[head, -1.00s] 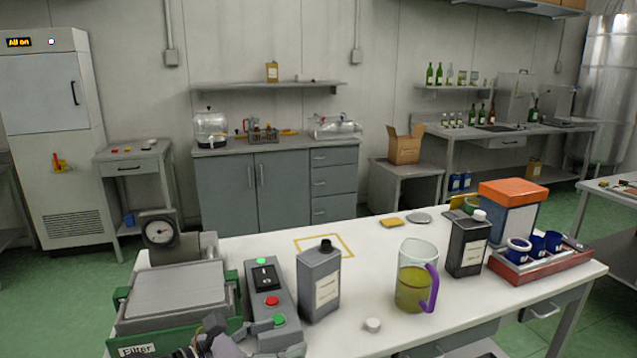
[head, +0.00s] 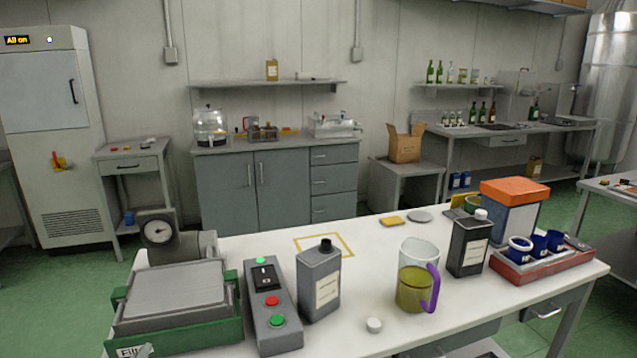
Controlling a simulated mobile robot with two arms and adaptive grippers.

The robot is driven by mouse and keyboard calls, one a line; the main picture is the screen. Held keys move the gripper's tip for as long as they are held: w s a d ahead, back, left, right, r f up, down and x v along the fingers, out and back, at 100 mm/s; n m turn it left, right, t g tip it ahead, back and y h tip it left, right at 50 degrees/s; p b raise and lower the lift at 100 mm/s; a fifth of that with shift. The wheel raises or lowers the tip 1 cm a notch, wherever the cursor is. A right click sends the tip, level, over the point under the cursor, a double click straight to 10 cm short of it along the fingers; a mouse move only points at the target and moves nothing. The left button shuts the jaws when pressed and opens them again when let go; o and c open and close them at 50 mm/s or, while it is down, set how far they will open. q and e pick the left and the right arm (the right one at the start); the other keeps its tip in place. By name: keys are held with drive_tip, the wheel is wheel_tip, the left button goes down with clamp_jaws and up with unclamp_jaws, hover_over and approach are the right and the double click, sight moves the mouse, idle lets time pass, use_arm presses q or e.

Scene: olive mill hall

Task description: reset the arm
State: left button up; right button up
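A small grey tip (head: 147,350), which looks like the end of my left gripper, shows at the bottom edge at left, in front of the label on the green filter unit (head: 190,338). The rest of that gripper is out of the picture, so its opening cannot be seen. The control box (head: 270,310), with green and red buttons and a black switch, stands clear on the white table beside the filter unit.
On the table (head: 350,330) stand a grey canister (head: 319,283), a jug with yellow-green liquid (head: 415,285), a white cap (head: 374,325), a dark canister (head: 468,245) and a red tray (head: 545,268) with blue cups. A gauge (head: 158,232) stands behind the filter unit.

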use_arm(q)
drive_tip(key=s+f+n+g+h, duration=0.1)
drive_tip(key=s+f+n+g, duration=0.3)
drive_tip(key=s+f+g, duration=0.75)
drive_tip(key=s+d+f+n+g+h, duration=0.1)
drive_tip(key=s+d+f+g+h, duration=0.15)
drive_tip(key=s+d+f, duration=0.5)
drive_tip(key=s+a+f, duration=0.1)
drive_tip(key=s+f, duration=0.1)
drive_tip(key=f, duration=1.1)
drive_tip(key=s+a+f, duration=0.1)
drive_tip(key=s+f, duration=0.1)
drive_tip(key=f, duration=1.2)
drive_tip(key=s+a+f+g, duration=0.1)
drive_tip(key=s+a+f, duration=0.2)
drive_tip(key=s+f, duration=1.3)
drive_tip(key=shift+s+g, duration=0.3)
drive_tip(key=shift+s, duration=0.1)
